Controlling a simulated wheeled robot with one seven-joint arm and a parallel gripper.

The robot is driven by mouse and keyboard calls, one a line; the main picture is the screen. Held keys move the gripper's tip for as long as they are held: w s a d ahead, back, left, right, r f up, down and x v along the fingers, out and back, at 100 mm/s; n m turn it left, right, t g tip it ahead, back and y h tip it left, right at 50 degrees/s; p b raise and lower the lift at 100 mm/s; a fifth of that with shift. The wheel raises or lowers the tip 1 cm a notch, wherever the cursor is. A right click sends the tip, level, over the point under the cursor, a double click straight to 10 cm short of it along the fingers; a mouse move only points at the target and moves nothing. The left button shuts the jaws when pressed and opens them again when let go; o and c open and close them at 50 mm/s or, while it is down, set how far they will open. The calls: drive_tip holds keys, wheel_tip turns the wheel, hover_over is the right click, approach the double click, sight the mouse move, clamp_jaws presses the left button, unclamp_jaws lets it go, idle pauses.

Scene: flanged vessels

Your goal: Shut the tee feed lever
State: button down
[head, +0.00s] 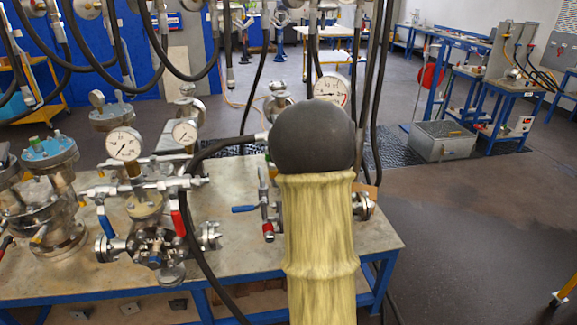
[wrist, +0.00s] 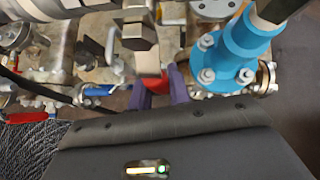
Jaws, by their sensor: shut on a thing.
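In the wrist view my gripper (wrist: 160,90) has its two purple fingers closed around a red lever (wrist: 158,83), just below a metal valve block (wrist: 139,36). Only a little red shows between the fingers. In the head view my arm in its pale yellow sleeve hides the gripper and this lever. No label shows which lever is the tee feed lever. A blue lever (wrist: 98,91) lies left of the fingers, apart from them; a blue lever also shows in the head view (head: 243,209).
A light-blue flanged fitting (wrist: 232,48) stands close right of my fingers. Another red handle (wrist: 30,117) lies at the left. The metal-topped bench (head: 240,258) carries flanged vessels, gauges (head: 124,144) and black hoses (head: 205,255). Open floor lies right of the bench.

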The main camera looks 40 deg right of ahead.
drive_tip(key=shift+d+f, duration=0.1)
drive_tip(key=shift+s, duration=0.1)
idle(0.3)
drive_tip(key=c, duration=1.3)
unclamp_jaws()
drive_tip(key=shift+s+r, duration=0.1)
drive_tip(key=shift+r, duration=0.2)
drive_tip(key=p+v, duration=0.1)
drive_tip(key=v, duration=1.6)
drive_tip(key=shift+p, duration=0.35)
